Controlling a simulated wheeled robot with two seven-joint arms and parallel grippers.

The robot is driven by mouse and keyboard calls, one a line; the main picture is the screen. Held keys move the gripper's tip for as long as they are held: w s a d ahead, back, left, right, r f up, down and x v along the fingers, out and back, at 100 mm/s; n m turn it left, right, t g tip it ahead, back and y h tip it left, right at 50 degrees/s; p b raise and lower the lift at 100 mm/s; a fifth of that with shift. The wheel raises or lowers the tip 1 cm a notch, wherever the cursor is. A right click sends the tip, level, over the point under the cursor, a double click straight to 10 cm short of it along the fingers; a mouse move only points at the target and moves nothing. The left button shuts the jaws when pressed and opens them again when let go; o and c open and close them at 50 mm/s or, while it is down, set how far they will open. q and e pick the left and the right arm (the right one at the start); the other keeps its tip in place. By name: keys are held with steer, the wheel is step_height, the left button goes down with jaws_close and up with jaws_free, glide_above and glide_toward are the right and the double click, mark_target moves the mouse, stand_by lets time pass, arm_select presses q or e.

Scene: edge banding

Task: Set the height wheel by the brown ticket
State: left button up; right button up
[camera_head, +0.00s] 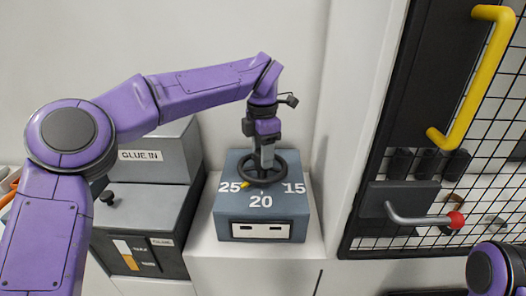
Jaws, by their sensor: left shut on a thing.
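The black height wheel (284,175) lies flat on top of a blue-grey box (290,205) marked 25, 20 and 15 in white. A small yellow pointer (245,184) at the wheel's rim sits beside the 25, on the side toward the 20. My left gripper (267,163) comes down from above and is shut on the wheel at its middle; its fingertips are partly hidden. I cannot make out a brown ticket. The box front has a pale plate (261,231) with two dark marks. My right gripper is out of view; only a piece of that arm shows at lower right.
A grey glue box (150,200) labelled GLUE IN stands left, with a black knob and an orange-and-white panel. At right is a black mesh door (385,150) with a yellow handle (475,85) and a red-tipped lever (420,219). A white wall is close behind.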

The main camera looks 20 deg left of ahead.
arm_select(q)
steer(key=n, duration=0.4)
steer(key=shift+f+n, duration=0.25)
steer(key=shift+n, duration=0.05)
steer(key=n+b, duration=0.2)
steer(key=n, duration=0.2)
steer(key=shift+n, duration=0.3)
steer(key=n+b, duration=0.2)
steer(key=n, duration=0.3)
steer(key=n+b, duration=0.2)
steer(key=n, duration=0.3)
steer(key=shift+b, duration=0.35)
steer(key=o, duration=1)
steer(key=shift+o, duration=0.2)
steer(key=shift+w+r, duration=0.1)
